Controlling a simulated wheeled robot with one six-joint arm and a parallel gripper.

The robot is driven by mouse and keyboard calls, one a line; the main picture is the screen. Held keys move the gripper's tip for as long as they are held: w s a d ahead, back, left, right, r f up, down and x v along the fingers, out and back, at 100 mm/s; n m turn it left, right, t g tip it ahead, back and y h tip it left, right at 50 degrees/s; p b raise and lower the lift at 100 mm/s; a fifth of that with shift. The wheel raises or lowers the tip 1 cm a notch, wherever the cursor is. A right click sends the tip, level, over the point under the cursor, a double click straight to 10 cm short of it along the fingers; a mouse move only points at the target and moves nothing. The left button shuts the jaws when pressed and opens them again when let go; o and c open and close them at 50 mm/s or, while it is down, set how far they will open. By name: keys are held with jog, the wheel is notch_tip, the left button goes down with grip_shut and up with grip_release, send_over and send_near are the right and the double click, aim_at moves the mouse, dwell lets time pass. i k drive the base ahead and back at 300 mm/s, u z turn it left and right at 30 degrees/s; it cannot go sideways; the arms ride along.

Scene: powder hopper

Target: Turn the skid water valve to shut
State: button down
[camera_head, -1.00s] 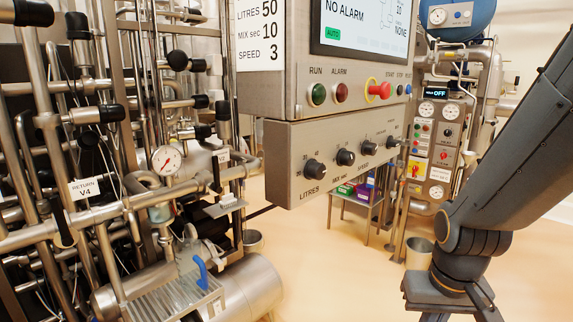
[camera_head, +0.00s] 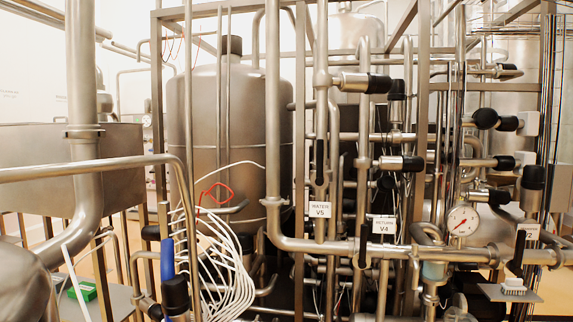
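A white tag reading "WATER V5" (camera_head: 319,209) hangs on the pipework of the skid, just left of the picture's middle. Right above it a black lever handle (camera_head: 320,160) stands upright, in line with the vertical pipe it sits on. A second tag, "RETURN V4" (camera_head: 383,225), hangs lower to the right, with a black upright lever (camera_head: 363,245) at its left. My gripper is out of view, and nothing of my arm shows now.
A thick horizontal pipe (camera_head: 340,246) runs in front below the tags. White cables (camera_head: 228,265) spill down at lower left near a blue handle (camera_head: 167,258). A dial gauge (camera_head: 462,220) and several black-capped valves crowd the right. A large steel tank (camera_head: 230,120) stands behind.

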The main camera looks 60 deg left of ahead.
aim_at(320, 181)
jog(key=u, duration=2.05)
jog(key=k, duration=0.5)
jog(key=z, duration=0.7)
jog(key=i, duration=1.1)
jog(key=u, duration=0.6)
